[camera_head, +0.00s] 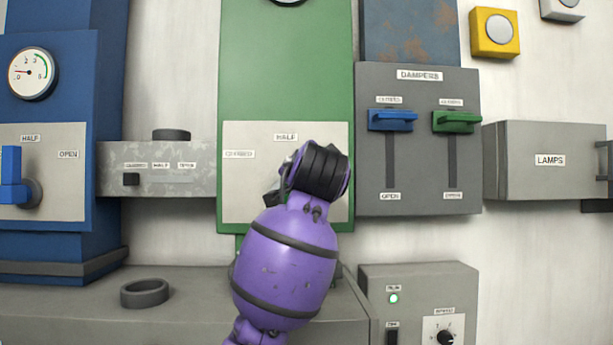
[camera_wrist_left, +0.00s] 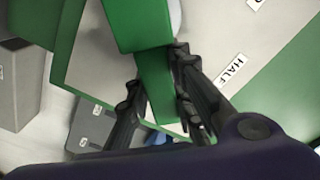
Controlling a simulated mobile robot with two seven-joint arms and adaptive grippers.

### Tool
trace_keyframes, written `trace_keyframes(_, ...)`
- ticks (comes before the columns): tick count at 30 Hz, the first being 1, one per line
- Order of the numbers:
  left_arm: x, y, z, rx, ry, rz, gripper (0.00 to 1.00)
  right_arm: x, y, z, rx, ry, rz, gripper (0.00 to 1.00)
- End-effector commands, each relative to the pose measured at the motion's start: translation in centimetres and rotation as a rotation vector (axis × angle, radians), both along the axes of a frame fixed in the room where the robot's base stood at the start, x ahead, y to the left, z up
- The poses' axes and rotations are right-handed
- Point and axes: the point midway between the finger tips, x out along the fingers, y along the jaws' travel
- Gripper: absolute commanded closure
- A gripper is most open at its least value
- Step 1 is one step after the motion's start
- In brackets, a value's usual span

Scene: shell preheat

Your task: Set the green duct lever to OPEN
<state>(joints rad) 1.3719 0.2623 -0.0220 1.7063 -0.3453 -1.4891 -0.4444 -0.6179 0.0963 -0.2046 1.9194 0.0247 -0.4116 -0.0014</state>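The green duct (camera_head: 290,60) stands in the middle of the head view, with a pale plate (camera_head: 250,190) labelled HALF at the top and CLOSED at the left. My purple left arm covers the plate's right part and the lever. The lever's exact setting cannot be told. My right gripper is not in view.
Right of the duct is the DAMPERS panel (camera_head: 420,150) with blue (camera_head: 392,121) and green (camera_head: 456,122) handles near CLOSED. A LAMPS box (camera_head: 545,160) is farther right. A blue duct (camera_head: 75,110) with a blue lever (camera_head: 12,175) stands left. A grey switch box (camera_head: 420,285) sits lower right.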

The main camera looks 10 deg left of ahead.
Motion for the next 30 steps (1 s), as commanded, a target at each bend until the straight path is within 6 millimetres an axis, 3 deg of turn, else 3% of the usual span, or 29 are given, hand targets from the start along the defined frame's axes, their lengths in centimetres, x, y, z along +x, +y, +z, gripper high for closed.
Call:
trace_keyframes(5, 0.0, -0.1, 0.0, 0.005, 0.001, -0.001, 0.59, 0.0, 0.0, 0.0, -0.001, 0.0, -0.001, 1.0)
trace_keyframes(17, -0.8, -0.3, 0.0, 0.001, -0.001, -0.001, 0.59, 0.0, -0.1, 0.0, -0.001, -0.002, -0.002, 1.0)
trace_keyframes(30, -9.0, -2.7, 0.1, 0.002, -0.002, -0.003, 0.59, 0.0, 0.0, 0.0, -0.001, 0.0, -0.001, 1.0)
